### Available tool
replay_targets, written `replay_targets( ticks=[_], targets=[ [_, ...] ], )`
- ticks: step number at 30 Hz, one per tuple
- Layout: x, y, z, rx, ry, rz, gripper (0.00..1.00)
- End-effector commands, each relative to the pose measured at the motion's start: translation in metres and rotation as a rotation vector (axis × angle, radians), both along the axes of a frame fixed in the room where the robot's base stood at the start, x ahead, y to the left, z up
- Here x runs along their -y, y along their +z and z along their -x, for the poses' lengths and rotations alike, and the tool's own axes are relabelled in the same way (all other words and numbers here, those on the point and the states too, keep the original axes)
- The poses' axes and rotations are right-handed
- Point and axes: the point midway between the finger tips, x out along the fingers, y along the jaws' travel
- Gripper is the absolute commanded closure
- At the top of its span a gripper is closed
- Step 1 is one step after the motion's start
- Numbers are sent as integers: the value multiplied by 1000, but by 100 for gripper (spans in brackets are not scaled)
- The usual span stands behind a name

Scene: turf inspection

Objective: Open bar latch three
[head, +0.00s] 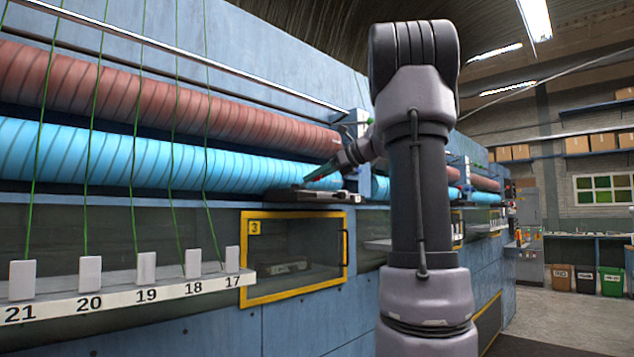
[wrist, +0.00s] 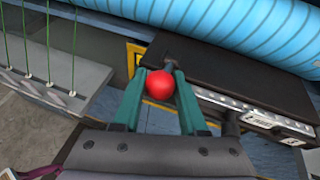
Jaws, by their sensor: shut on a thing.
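Bar latch three's round red knob (wrist: 160,85) sits between the two green fingers of my gripper (wrist: 158,92) in the wrist view. The fingers are shut on it. A short dark lever (wrist: 172,66) shows just behind the knob. The latch's dark flat housing (wrist: 240,75) lies to the right, with a pale slotted strip along its edge. In the head view the housing (head: 305,197) sits on the ledge above the yellow-framed window marked 3 (head: 243,285). My gripper (head: 318,176) reaches down to it there; the knob is too small to make out clearly.
Blue (head: 150,162) and red (head: 150,105) rollers run just above the latch. A white shelf (head: 130,290) with numbered blocks and green yarns stands at the left. More rollers and ledges continue right, behind my arm. Open floor (head: 565,320) lies at the right.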

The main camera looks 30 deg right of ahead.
Motion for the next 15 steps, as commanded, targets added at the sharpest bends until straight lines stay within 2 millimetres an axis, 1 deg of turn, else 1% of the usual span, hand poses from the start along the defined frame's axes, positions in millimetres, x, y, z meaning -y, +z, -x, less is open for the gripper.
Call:
replay_targets(
  ticks=[1, 6, 15],
  targets=[
    [-1, 6, -3, -36, 3, 19, 100],
    [-3, 18, -9, -188, 2, 73, 100],
    [-9, 34, -24, -451, 1, 164, 100]
  ],
)
